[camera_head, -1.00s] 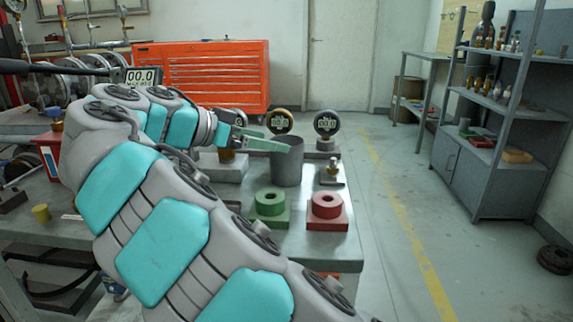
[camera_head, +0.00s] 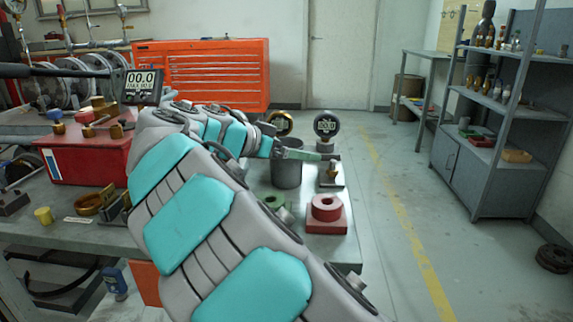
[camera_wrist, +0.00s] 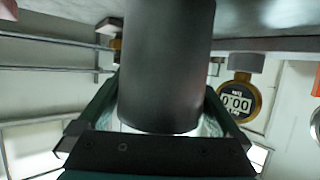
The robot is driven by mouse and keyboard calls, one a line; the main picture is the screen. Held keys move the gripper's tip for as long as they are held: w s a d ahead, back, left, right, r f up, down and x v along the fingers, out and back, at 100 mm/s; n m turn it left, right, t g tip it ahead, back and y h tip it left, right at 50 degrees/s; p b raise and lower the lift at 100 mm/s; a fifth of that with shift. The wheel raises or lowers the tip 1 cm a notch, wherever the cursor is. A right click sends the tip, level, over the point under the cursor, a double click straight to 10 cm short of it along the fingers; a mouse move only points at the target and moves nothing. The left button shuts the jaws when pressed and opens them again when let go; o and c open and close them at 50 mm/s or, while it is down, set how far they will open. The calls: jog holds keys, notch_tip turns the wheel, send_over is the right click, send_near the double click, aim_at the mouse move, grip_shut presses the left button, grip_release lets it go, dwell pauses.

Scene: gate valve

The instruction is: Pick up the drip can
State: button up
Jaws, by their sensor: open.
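The drip can looks to be the plain dark grey cylinder (camera_head: 287,175) standing upright on the bench. In the wrist view the can (camera_wrist: 166,60) fills the middle, with its end near the gripper's palm. My gripper (camera_head: 305,154) is at the can's upper part in the head view. In the wrist view my gripper (camera_wrist: 163,95) is open, with one finger on each side of the can. I cannot tell whether either finger touches it. My arm hides part of the bench to the left of the can.
A red block with a ring (camera_head: 326,212) and a partly hidden green ring (camera_head: 272,201) sit in front of the can. A red case (camera_head: 85,160) is at left.

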jog(key=c, duration=1.1)
jog(key=shift+r, duration=0.1)
